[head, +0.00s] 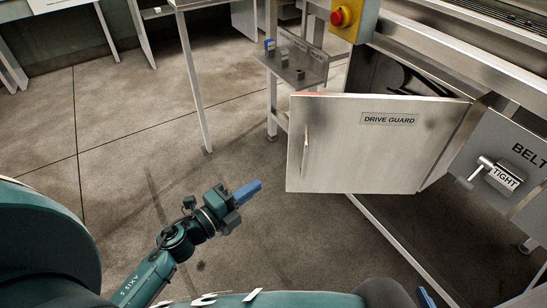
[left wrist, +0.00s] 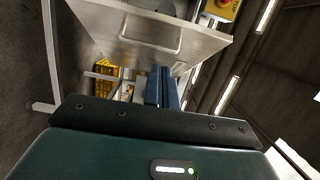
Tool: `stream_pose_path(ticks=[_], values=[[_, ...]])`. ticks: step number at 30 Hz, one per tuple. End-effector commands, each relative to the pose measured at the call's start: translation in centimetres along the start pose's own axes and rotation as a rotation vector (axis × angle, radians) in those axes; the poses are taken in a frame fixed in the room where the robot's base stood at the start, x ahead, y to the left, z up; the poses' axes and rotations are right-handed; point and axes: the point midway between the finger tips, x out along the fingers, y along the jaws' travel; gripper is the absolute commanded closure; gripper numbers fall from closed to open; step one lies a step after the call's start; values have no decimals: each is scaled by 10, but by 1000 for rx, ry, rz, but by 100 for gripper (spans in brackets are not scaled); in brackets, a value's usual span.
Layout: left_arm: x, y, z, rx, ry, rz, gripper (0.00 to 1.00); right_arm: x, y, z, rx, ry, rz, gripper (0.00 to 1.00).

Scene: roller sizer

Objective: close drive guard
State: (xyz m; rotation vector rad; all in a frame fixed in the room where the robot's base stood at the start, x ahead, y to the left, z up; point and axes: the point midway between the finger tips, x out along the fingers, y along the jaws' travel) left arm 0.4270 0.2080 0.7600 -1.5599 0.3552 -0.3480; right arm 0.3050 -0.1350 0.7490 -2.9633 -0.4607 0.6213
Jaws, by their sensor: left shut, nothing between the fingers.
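The drive guard (head: 350,150) is a light metal door with a "DRIVE GUARD" label and a bar handle (head: 305,150) near its left edge. It stands swung out from the machine frame, with a dark opening (head: 395,80) showing behind it. My left gripper (head: 250,190) is shut and empty, low in front of the door and left of it, apart from it. In the left wrist view its blue fingers (left wrist: 164,88) are together, and a metal panel with a handle-like bar (left wrist: 150,40) is above them.
A belt panel with a lever (head: 480,170) and a "TIGHT" tag is right of the door. A red stop button (head: 341,17) on a yellow box is above. A small shelf (head: 292,68) stands behind the door. The floor left of the door is clear, apart from a thin table leg.

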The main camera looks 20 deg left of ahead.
Motion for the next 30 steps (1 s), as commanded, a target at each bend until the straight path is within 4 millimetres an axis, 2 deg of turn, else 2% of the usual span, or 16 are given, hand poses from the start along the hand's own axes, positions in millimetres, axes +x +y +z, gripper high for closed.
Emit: stream_pose_path(ticks=[1,5,8,20,24,30], values=[[1,5,0,14,7,1,100,1,0,2,4,5,0,21],[9,3,0,21,12,0,100,0,0,-1,7,7,0,21],[24,1,0,21,11,-2,100,0,0,-2,7,4,0,21],[106,2,0,18,9,-1,100,3,0,0,9,-5,-2,21],[120,3,17,18,8,1,100,4,0,2,7,-2,-1,21],[129,3,26,18,9,1,100,2,0,-2,6,11,-1,21]])
